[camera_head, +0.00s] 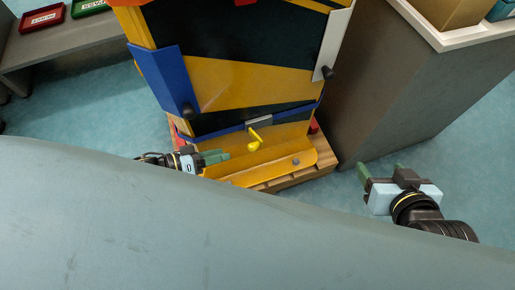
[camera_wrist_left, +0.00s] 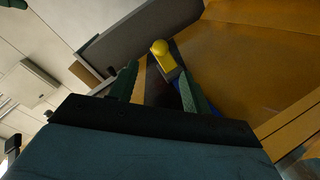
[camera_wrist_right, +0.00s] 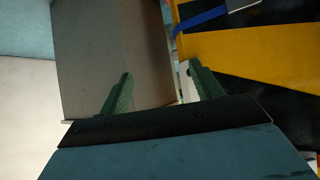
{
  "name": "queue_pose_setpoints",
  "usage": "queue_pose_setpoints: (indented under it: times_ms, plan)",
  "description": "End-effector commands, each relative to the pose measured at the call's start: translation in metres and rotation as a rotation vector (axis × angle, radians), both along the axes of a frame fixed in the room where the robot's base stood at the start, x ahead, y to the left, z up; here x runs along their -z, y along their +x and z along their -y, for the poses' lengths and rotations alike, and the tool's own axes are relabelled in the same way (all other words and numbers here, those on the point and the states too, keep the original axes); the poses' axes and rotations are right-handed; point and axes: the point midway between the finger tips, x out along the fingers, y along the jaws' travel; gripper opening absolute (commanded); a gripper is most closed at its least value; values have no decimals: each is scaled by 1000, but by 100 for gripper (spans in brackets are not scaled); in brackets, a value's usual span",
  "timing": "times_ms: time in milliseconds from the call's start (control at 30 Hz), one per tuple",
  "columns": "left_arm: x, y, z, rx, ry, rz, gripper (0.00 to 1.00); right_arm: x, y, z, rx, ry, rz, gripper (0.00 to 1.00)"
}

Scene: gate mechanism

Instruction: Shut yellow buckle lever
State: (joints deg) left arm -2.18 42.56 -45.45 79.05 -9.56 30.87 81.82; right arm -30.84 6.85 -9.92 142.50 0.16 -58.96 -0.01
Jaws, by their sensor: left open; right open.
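The yellow buckle lever (camera_head: 254,139) stands out from a grey latch plate (camera_head: 259,123) on the lower front of the gate mechanism (camera_head: 235,85). My left gripper (camera_head: 222,157) is open, just left of the lever and apart from it in the head view. In the left wrist view, the lever's rounded yellow end (camera_wrist_left: 160,48) shows beyond and between the open green fingers (camera_wrist_left: 158,88). My right gripper (camera_head: 364,172) is open and empty, well to the right of the mechanism. In the right wrist view its fingers (camera_wrist_right: 160,85) hold nothing.
The mechanism stands on a wooden pallet (camera_head: 287,178). A blue panel (camera_head: 163,80) sticks out at its left and a white one (camera_head: 333,43) at its right. A grey cabinet (camera_head: 420,80) stands to the right. A table with red (camera_head: 42,18) and green trays is far left.

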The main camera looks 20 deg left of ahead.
Motion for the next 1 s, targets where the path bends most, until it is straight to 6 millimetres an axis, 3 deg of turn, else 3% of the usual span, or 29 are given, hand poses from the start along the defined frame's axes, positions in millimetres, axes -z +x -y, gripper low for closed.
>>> queue_pose_setpoints:
  times_ms: [167, 533, 1000]
  plan:
    - [4, 8, 11, 2, -2, 2, 48, -14, 12, -7, -10, 27, 104, 65]
    - [16, 33, 42, 0, -1, 2, 48, -68, 39, -26, -38, 125, 460, 65]
    - [28, 61, 78, -1, 0, 3, 48, -143, 37, -39, -65, 260, 909, 65]
